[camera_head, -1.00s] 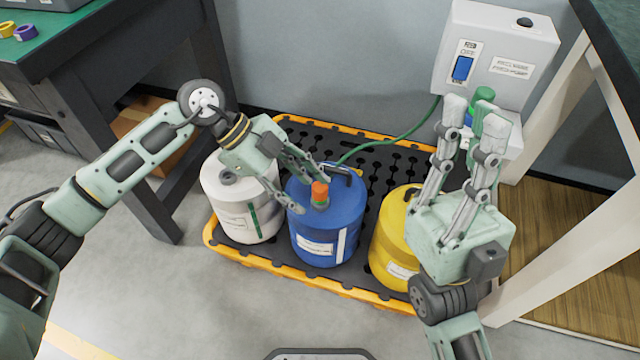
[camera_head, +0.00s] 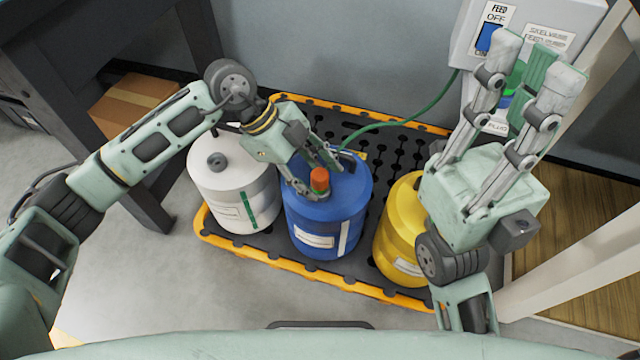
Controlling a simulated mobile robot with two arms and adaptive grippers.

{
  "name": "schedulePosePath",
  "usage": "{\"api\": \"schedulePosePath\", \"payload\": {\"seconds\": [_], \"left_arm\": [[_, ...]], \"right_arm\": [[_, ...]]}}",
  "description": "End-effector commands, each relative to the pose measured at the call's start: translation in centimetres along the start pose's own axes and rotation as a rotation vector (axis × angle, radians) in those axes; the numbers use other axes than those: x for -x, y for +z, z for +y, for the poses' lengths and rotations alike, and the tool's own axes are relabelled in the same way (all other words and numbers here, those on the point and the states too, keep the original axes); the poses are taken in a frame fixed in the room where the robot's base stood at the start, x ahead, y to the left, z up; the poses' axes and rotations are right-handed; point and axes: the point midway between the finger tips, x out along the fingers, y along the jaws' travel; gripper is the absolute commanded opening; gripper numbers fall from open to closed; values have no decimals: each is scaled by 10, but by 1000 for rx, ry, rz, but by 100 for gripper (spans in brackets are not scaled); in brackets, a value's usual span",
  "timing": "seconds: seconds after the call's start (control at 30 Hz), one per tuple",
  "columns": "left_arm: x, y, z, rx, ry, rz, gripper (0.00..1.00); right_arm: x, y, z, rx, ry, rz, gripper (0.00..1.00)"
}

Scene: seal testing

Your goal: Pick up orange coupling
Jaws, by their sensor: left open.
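The orange coupling (camera_head: 319,179) stands upright on top of the blue drum (camera_head: 312,232), on a greenish fitting. My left gripper (camera_head: 320,180) reaches down from the left over the blue drum. Its fingers are open, one on the near-left side of the coupling and the other behind it to the right. I cannot tell whether either finger touches it. My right gripper (camera_head: 530,75) points up at the right, in front of the wall box.
A white drum (camera_head: 222,185) and a yellow drum (camera_head: 405,215) flank the blue one on a black spill pallet with a yellow-orange rim (camera_head: 290,270). A green hose (camera_head: 400,123) runs to the grey wall box (camera_head: 550,22). A dark table and cardboard box (camera_head: 125,105) stand left.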

Motion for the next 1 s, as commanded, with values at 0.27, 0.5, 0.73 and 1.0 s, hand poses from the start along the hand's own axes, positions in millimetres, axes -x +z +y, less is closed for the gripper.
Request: {"api": "schedulePosePath", "payload": {"seconds": [0.27,0.5,0.73,1.0], "left_arm": [[-1,0,0,1,0,0,41],[-1,0,0,1,0,0,20],[-1,0,0,1,0,0,0],[0,0,0,1,-1,0,0]], "right_arm": [[-1,0,0,0,-1,2,0],[-1,0,0,0,-1,2,0],[-1,0,0,0,-1,3,0],[-2,0,0,0,-1,3,0]]}}
